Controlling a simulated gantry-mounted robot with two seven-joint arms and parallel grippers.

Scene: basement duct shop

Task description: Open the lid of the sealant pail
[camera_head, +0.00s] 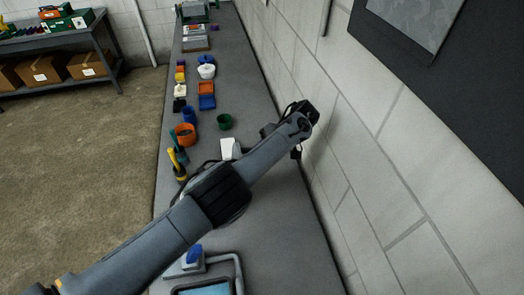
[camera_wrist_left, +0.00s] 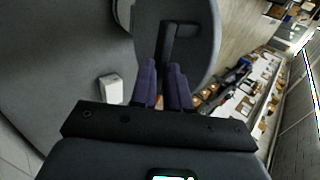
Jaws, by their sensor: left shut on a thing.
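In the left wrist view, a dark grey rounded panel, apparently the pail's lid (camera_wrist_left: 203,40), has a black L-shaped handle (camera_wrist_left: 187,30). The purple fingers of my left gripper (camera_wrist_left: 168,78) are close together at the handle's lower end and shut on it. My own gripper body hides the lower part of this view. I cannot tell how far the lid is tilted. In the head view my left arm crosses the bench towards the wall and hides much of the pail area. My right gripper is in neither view.
The grey bench (camera_head: 285,235) runs along the block wall (camera_head: 345,150). A white box (camera_head: 230,148) stands close to my arm and also shows in the wrist view (camera_wrist_left: 110,88). An orange bowl (camera_head: 185,134), green cup (camera_head: 225,121) and several coloured containers stand farther along.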

